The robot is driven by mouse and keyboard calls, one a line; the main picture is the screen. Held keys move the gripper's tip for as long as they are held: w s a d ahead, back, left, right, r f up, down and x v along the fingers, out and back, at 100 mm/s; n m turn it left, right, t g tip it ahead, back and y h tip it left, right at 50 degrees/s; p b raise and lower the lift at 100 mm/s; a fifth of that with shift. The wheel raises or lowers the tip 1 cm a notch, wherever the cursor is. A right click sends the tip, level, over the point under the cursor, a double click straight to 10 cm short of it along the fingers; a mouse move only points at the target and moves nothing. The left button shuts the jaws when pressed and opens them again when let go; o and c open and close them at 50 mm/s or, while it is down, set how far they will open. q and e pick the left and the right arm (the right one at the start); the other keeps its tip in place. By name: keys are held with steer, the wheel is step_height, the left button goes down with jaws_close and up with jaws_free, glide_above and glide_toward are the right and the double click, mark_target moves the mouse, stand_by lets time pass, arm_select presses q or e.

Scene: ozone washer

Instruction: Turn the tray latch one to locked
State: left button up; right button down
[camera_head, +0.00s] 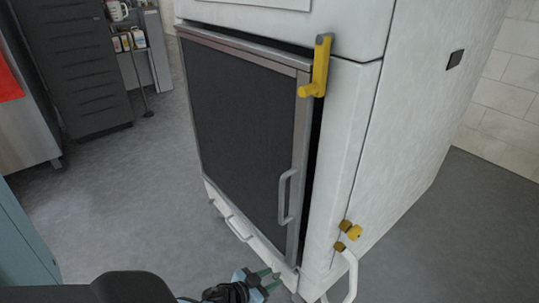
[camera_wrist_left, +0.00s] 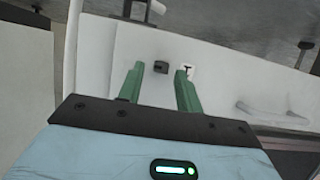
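The white tray front (camera_head: 222,207) is the low panel under the dark glass door; it also shows in the left wrist view (camera_wrist_left: 215,55). On it, the left wrist view shows a small dark knob (camera_wrist_left: 160,67), seemingly the tray latch, beside a small white label with a dark mark (camera_wrist_left: 187,71). The knob's exact turn is too small to tell. My left gripper (camera_head: 272,280) is low in front of the machine's right corner. Its green fingers (camera_wrist_left: 160,72) are apart, with the knob seen in the gap, apparently beyond the tips. My right gripper is out of view.
The door (camera_head: 240,125) has a grey handle (camera_head: 287,196) and a yellow lever (camera_head: 317,75). The tray handle (camera_head: 238,228) is left of my gripper. The floor (camera_head: 130,200) at left is clear.

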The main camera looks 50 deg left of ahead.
arm_select(q)
jaws_close()
